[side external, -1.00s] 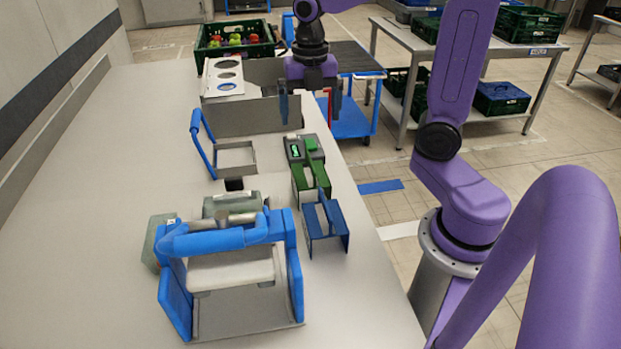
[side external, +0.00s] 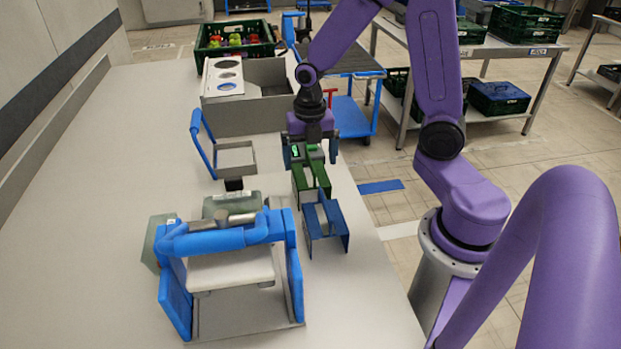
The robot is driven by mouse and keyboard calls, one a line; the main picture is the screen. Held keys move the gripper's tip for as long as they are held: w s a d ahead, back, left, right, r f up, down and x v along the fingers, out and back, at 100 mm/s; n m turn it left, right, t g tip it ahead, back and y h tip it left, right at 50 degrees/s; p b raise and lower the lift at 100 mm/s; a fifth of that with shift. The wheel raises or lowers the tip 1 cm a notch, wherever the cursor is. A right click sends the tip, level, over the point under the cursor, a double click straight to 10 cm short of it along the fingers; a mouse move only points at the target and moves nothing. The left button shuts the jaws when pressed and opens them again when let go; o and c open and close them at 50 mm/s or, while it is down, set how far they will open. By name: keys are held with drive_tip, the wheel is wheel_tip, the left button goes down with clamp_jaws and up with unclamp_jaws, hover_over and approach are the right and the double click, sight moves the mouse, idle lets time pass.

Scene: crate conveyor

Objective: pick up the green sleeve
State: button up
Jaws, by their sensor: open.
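The green sleeve (side external: 312,182) stands on the table near its right edge, between a grey device with a green display (side external: 305,152) and a blue sleeve (side external: 325,226). My gripper (side external: 311,155) is open, its dark blue fingers pointing down. In the picture the fingers sit to either side of the grey device, just behind the green sleeve. Nothing is seen held between them. I cannot tell their exact height or whether they touch anything.
A blue-framed press-like fixture (side external: 240,238) fills the near table. A grey frame with a blue handle (side external: 236,146) stands to the left. A grey bin (side external: 250,113) and a green crate of fruit (side external: 256,48) are behind. The table's left side is clear.

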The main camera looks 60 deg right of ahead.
drive_tip(key=shift+f, duration=2.6)
drive_tip(key=shift+c, duration=0.3)
drive_tip(key=c, duration=0.7)
